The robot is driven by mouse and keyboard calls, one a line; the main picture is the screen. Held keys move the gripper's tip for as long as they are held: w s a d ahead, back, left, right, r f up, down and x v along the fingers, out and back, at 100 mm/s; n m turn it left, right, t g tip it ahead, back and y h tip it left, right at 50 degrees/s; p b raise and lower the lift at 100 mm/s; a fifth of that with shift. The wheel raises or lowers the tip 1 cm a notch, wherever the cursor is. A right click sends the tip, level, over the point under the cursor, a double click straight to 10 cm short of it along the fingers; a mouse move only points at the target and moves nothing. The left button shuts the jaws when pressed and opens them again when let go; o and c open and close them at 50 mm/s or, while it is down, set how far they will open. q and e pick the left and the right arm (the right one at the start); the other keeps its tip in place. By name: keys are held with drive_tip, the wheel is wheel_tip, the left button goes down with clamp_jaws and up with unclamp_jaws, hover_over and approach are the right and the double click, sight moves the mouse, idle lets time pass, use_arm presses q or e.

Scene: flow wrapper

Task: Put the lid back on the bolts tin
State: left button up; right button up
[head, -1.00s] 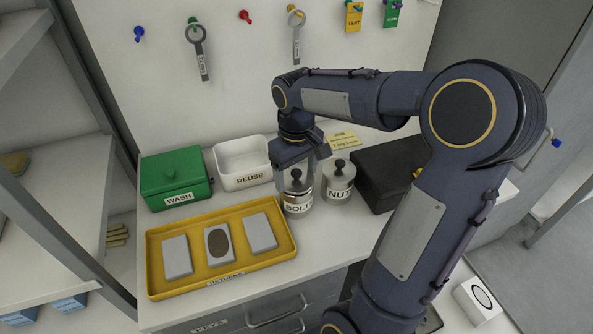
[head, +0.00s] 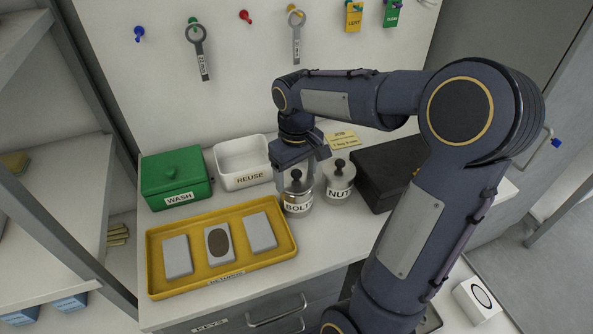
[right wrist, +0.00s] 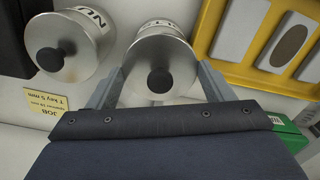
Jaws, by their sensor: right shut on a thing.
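The bolts tin (head: 298,208) is a metal can with a white BOLTS label, standing on the bench behind the right end of the yellow tray. Its metal lid (right wrist: 158,58) with a black knob (right wrist: 160,81) shows between my right fingers in the right wrist view. My right gripper (head: 296,178) comes down from above, its fingers shut on the lid at opposite sides. The lid is at the top of the tin and looks level; I cannot tell whether it is fully seated. My left gripper is in neither view.
The nuts tin (head: 338,184), with its lid on, stands close to the right of the bolts tin. A dark box (head: 385,175) is further right. The white REUSE bin (head: 243,178), green WASH box (head: 176,187) and yellow RETURNS tray (head: 195,286) are to the left.

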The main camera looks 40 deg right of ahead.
idle(0.6)
idle(0.3)
drive_tip(key=o, duration=1)
drive_tip(key=shift+o, duration=0.2)
drive_tip(key=shift+r+p, duration=3.3)
drive_tip(key=shift+r, duration=0.2)
drive_tip(key=shift+c, duration=0.3)
clamp_jaws()
